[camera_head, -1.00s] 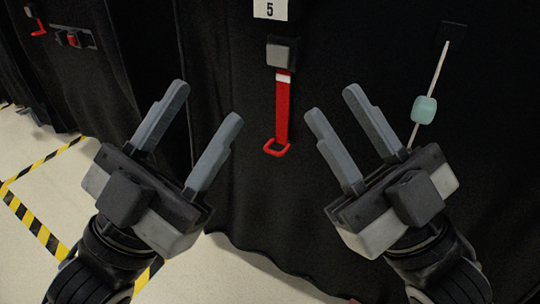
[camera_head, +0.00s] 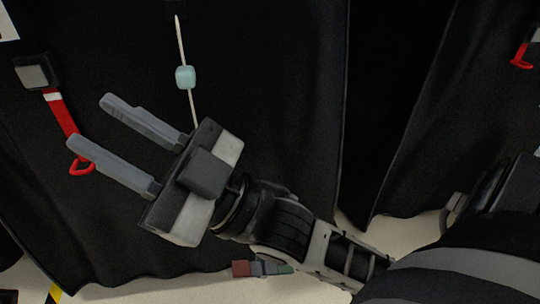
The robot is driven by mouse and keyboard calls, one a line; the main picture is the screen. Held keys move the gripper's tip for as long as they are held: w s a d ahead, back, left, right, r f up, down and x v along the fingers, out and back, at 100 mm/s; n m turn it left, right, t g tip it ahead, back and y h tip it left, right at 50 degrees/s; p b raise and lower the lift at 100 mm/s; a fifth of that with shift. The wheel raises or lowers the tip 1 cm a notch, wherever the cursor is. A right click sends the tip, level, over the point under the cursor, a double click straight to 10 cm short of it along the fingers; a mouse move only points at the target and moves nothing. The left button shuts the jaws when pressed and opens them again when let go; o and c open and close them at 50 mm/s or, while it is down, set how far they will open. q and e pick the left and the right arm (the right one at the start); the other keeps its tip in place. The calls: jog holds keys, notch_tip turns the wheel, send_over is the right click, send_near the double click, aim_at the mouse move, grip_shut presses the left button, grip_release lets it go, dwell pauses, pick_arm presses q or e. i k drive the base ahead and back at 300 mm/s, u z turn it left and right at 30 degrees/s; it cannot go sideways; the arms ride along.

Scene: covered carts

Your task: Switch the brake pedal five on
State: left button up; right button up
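A small pedal (camera_head: 262,268) with a red left end, a grey middle and a green right end sits low at the foot of the black-covered cart (camera_head: 270,70), just above the pale floor. I take it for the brake pedal; my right forearm passes close above its green end. Its tilt is too small to tell. My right gripper (camera_head: 90,123) is open and empty, up and left of the pedal, with its fingers pointing left toward a red strap. My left gripper is out of view.
A red strap (camera_head: 61,117) with a loop hangs from a grey buckle at left. A cord with a pale teal bead (camera_head: 185,77) hangs behind the gripper. Another red handle (camera_head: 521,56) is on the cover at right. Floor shows below the covers.

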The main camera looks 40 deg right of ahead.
aim_at(262, 268)
jog(key=u, duration=0.45)
jog(key=k, duration=0.2)
jog(key=z, duration=1.45)
jog(key=i, duration=0.35)
jog(key=z, duration=2.05)
jog(key=k, duration=1.05)
jog(key=u, duration=1)
jog(key=i, duration=0.5)
jog(key=z, duration=0.1)
